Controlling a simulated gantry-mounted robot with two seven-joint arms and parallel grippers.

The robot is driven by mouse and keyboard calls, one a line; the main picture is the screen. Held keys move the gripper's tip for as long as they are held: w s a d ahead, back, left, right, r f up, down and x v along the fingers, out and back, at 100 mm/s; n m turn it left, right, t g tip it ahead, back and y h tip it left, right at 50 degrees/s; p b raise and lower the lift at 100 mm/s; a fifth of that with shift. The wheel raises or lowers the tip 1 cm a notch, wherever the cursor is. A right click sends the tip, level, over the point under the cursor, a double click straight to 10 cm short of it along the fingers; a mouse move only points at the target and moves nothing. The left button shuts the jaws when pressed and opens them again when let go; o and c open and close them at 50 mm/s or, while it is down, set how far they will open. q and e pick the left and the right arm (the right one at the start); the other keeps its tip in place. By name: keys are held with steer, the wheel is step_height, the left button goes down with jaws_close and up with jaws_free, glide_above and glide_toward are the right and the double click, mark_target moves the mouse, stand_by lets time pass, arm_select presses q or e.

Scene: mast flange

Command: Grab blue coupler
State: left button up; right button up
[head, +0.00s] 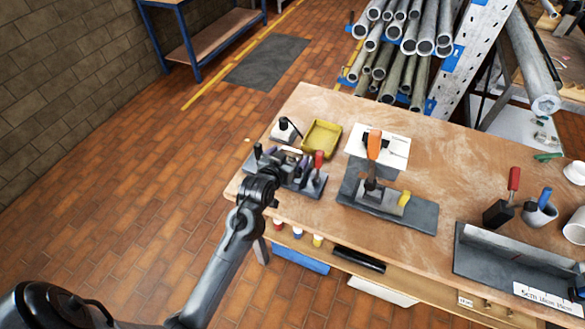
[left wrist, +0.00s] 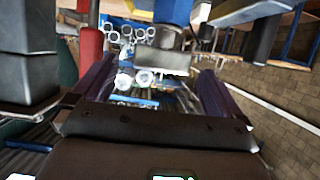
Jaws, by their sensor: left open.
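My left gripper (head: 292,163) is over the dark tool rack (head: 312,187) at the left end of the workbench. In the left wrist view the two fingers of my left gripper (left wrist: 157,68) stand wide apart, with nothing visibly held between them. A blue cylindrical piece (left wrist: 172,11), which looks like the blue coupler, shows at the top of that view, ahead of the fingertips and cut off by the frame edge. I cannot tell whether it lies between the fingers. In the head view I cannot make it out; my gripper covers part of the rack. My right gripper is not in view.
A red-handled tool (head: 319,160) stands in the rack, close to my gripper. A yellow tray (head: 322,138) lies behind it. A grey fixture with an orange clamp (head: 374,146) stands to the right. A dark angled channel (head: 510,262) is farther right.

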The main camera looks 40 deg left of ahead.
mark_target(292, 152)
arm_select(q)
steer(key=shift+b+x, duration=0.3)
steer(key=shift+x, duration=2.7)
steer(key=shift+a+r, duration=0.1)
steer(key=shift+r, duration=0.05)
